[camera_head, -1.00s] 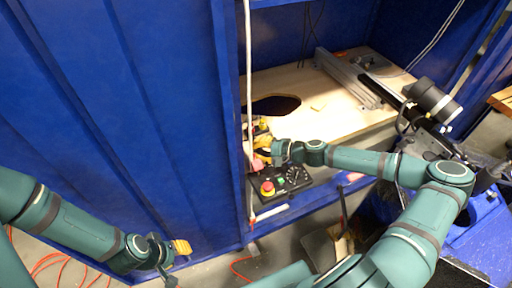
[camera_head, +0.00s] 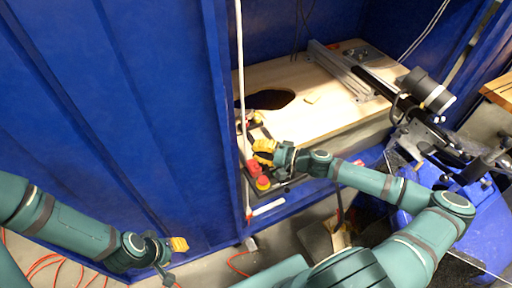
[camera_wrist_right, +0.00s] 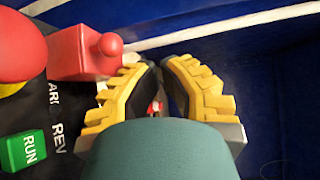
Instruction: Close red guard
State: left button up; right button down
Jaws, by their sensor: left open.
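The red guard (camera_wrist_right: 85,50) is a boxy red piece with a round-tipped peg on the control panel, at upper left in the right wrist view. In the head view it is a small red shape (camera_head: 251,167) beside my right gripper (camera_head: 262,151). The right gripper's yellow-backed fingers (camera_wrist_right: 158,70) are close together, with no object clearly held. They are just right of the guard in the wrist view; whether they touch it is unclear. My left gripper (camera_head: 174,260) is open and empty, low at the left near the floor.
A red emergency-stop button (camera_head: 263,183) and a green RUN button (camera_wrist_right: 24,149) are on the panel. A white cable (camera_head: 241,90) hangs by the blue cabinet's edge. The wooden tabletop (camera_head: 325,110) behind is mostly clear. An orange hose lies on the floor.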

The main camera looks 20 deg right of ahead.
jog(key=shift+s+f, duration=0.1)
jog(key=shift+s, duration=0.45)
jog(key=shift+s+f+b, duration=0.15)
jog(key=shift+s+b, duration=0.15)
jog(key=shift+s, duration=0.05)
jog(key=shift+s+f+n+t+y+b, duration=0.15)
jog(key=shift+s+n+t+y+b, duration=0.2)
jog(key=shift+n+t+y+b, duration=0.05)
jog(key=shift+s, duration=0.1)
jog(key=shift+d, duration=0.1)
jog(key=v, duration=1.2)
jog(key=shift+s, duration=0.1)
